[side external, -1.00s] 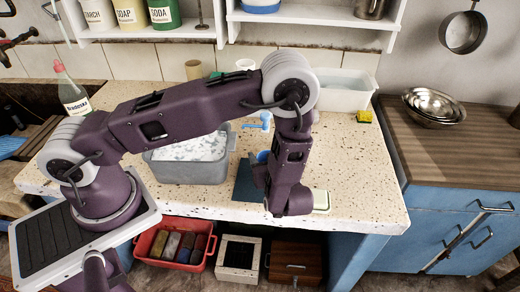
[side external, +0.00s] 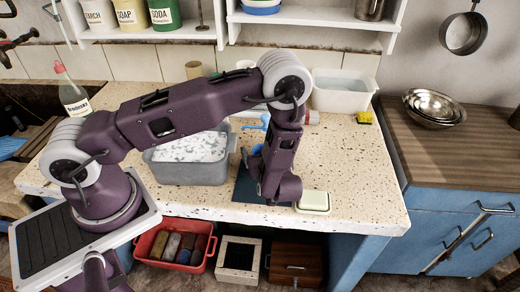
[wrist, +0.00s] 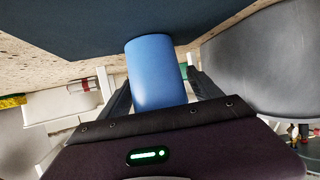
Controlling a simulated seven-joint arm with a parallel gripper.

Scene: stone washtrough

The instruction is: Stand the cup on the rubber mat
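The blue cup (wrist: 156,75) lies between the two fingers of my gripper (wrist: 158,88) in the wrist view, with a finger against each side. In the side view only a small part of the cup (side external: 256,150) shows; my wrist hides the rest. The dark blue rubber mat (side external: 243,186) lies on the speckled counter under my gripper. It fills the upper part of the wrist view (wrist: 100,25), beyond the cup's far end. I cannot tell whether the cup touches the mat.
A grey basin of suds (side external: 190,173) stands just left of the mat. A pale soap dish (side external: 314,202) lies to its right near the front edge. A blue tap-like item (side external: 256,123) and a white tub (side external: 342,92) are behind.

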